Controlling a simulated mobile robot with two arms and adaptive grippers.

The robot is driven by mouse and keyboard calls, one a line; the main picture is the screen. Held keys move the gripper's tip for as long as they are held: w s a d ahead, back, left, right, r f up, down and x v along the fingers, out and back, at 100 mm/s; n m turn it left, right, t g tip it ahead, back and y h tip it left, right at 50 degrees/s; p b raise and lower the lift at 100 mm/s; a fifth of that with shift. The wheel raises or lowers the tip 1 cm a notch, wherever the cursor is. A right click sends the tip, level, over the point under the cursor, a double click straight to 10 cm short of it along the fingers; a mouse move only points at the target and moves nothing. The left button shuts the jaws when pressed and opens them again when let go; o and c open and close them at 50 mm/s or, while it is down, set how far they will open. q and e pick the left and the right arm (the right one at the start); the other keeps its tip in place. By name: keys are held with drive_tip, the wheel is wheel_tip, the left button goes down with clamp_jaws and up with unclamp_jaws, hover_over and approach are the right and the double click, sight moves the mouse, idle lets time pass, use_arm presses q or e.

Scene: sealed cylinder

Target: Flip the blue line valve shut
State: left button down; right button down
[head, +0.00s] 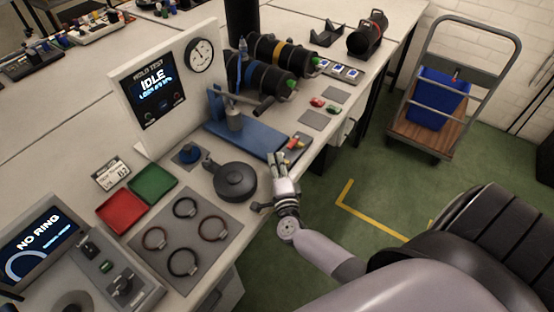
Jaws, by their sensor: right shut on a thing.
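My right gripper (281,162) reaches in from the lower right and is shut at the front edge of the bench, by the right end of a blue base plate (225,131). A small yellow and red fitting (297,143) is right at its fingertips. It looks like a valve handle, but the fingers partly hide the contact. A black cylinder with a blue band (262,82) lies behind the plate, with a green knob (290,85) on its right end. I cannot tell which part is the blue line valve. My left gripper is not in view.
A yellow-banded cylinder (285,53) lies behind the blue-banded one. A panel reading IDLE (152,88) stands at the back. A cart (432,133) stands on the floor at right.

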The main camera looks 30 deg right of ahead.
drive_tip(key=shift+h, duration=0.3)
drive_tip(key=c, duration=2)
unclamp_jaws()
drive_tip(key=shift+o, duration=0.2)
drive_tip(key=v, duration=1.2)
